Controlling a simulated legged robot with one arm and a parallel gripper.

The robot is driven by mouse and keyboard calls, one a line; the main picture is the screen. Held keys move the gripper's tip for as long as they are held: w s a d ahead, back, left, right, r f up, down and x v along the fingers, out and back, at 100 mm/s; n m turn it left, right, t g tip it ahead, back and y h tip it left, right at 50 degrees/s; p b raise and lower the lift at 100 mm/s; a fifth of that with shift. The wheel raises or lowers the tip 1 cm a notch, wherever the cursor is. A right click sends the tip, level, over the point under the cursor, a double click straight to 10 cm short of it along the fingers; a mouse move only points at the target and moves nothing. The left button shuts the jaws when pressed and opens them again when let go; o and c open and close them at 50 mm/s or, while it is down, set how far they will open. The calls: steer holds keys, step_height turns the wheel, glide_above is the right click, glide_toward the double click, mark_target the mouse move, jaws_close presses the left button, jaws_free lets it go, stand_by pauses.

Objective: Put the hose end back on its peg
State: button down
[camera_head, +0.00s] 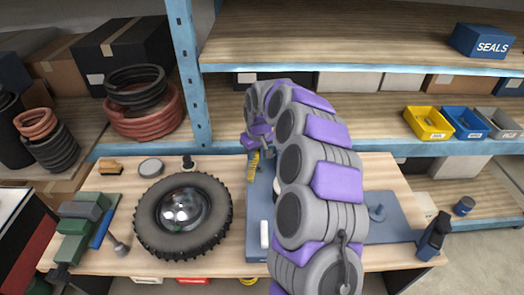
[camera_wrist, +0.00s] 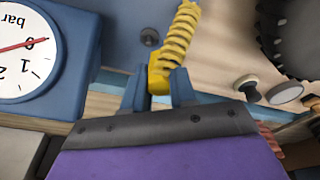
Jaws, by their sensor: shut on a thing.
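In the wrist view my gripper (camera_wrist: 160,88) is shut on the yellow hose end (camera_wrist: 158,76). The coiled yellow hose (camera_wrist: 180,35) runs from it to the top edge. In the head view the yellow hose (camera_head: 253,165) shows beside my purple and grey arm, over the blue board (camera_head: 254,205); the fingertips are hidden there. A short blue peg-like post (camera_head: 377,212) stands on the right part of the board, apart from the hose. A dark round knob (camera_wrist: 150,37) shows left of the hose in the wrist view; I cannot tell whether it is a peg.
A dial gauge marked bar (camera_wrist: 28,50) is close left of my gripper in the wrist view. A tyre (camera_head: 184,215), a green vise (camera_head: 85,228) and a white cylinder (camera_head: 265,233) are on the bench. Shelves with bins (camera_head: 428,123) stand behind. My arm hides the bench's middle.

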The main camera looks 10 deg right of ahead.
steer(key=shift+a, duration=0.5)
steer(key=d, duration=0.4)
steer(key=a, duration=0.4)
steer(key=shift+a, duration=0.15)
steer(key=shift+d+f, duration=0.1)
steer(key=shift+d, duration=1.5)
steer(key=shift+a+f, duration=0.1)
steer(key=shift+a, duration=1.7)
steer(key=shift+d+p, duration=0.3)
steer(key=shift+d, duration=0.9)
steer(key=shift+a+f, duration=0.1)
steer(key=shift+a, duration=0.65)
steer(key=shift+a+f, duration=0.15)
steer(key=shift+a, duration=0.15)
steer(key=shift+s+d+f, duration=0.1)
steer(key=shift+d+f, duration=0.1)
steer(key=shift+d, duration=0.35)
steer(key=shift+d+f, duration=0.15)
steer(key=shift+d, duration=0.35)
steer(key=shift+f, duration=0.15)
